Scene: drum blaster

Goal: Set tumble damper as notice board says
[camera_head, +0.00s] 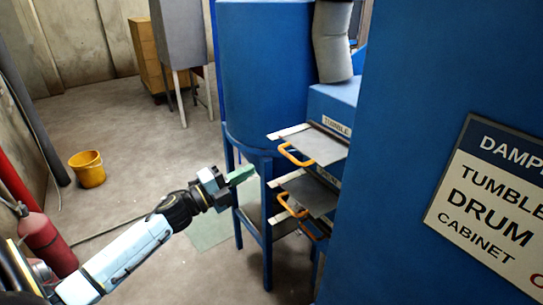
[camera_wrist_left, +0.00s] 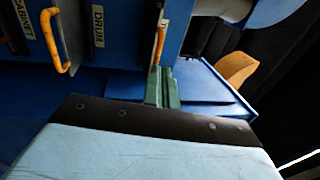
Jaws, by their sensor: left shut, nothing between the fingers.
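The damper box has stacked metal slide plates with orange handles. The top plate (camera_head: 322,147), under the TUMBLE label (camera_head: 337,126), sticks out towards the left, and the middle plate (camera_head: 312,192) also sticks out. A third handle (camera_head: 310,231) shows below. The notice board (camera_head: 490,205) lists TUMBLE, DRUM and CABINET; its settings are cut off except for part of a red letter. My left gripper (camera_head: 241,175) is shut and empty, left of the plates. In the left wrist view its green fingers (camera_wrist_left: 162,88) point towards an orange handle (camera_wrist_left: 160,45), with the DRUM label (camera_wrist_left: 98,26) to the left.
A blue drum on legs (camera_head: 265,70) stands behind the gripper. A large blue panel (camera_head: 405,150) fills the right. A yellow bucket (camera_head: 87,169) and a red cylinder (camera_head: 47,243) stand at the left. The floor between the bucket and drum is mostly clear.

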